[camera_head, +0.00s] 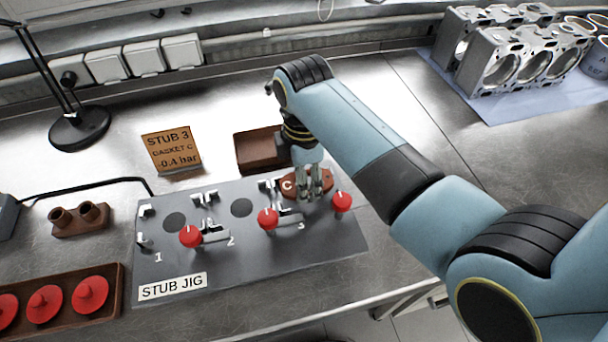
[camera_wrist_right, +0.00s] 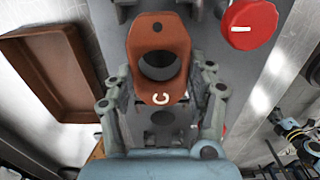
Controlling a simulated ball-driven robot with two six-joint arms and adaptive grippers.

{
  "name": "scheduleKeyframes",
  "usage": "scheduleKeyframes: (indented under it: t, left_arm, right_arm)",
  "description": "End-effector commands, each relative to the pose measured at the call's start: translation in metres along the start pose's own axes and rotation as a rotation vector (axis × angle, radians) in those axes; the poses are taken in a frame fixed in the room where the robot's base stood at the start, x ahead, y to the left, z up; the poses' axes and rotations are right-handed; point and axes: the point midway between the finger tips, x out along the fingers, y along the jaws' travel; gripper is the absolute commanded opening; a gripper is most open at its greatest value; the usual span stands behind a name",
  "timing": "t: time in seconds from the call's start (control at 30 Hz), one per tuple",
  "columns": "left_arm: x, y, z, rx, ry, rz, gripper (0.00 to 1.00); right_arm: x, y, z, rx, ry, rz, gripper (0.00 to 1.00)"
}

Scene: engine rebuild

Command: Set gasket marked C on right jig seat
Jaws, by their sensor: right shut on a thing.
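The brick-red gasket marked C (camera_head: 288,186) lies over the right seat of the grey stub jig (camera_head: 340,248), near number 3. Its two holes and the C show in the right wrist view (camera_wrist_right: 143,40). My right gripper (camera_head: 312,188) is shut on the gasket, with a finger along each side, as the right wrist view (camera_wrist_right: 162,85) shows. The gasket covers the right seat. I cannot tell whether it touches the jig or hangs just above it. The left seat (camera_head: 175,222) and middle seat (camera_head: 241,208) are bare dark discs. My left gripper is not in view.
Red knobs stand along the jig, the right one (camera_head: 342,202) close beside the gasket. An empty brown tray (camera_head: 250,162) lies behind the jig. A card (camera_head: 172,150) reads STUB 3, GASKET C, -0.4 bar. Red caps sit in a tray (camera_head: 117,290) at front left.

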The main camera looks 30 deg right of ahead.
Motion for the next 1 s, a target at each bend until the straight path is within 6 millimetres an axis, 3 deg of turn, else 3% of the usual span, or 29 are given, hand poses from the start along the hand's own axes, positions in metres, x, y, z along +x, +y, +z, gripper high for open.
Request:
scheduleKeyframes:
  t: [1.0]
  left_arm:
    - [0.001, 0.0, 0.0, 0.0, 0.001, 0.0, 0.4]
  right_arm:
    - [0.012, 0.0, 0.0, 0.0, 0.0, 0.0, 0.24]
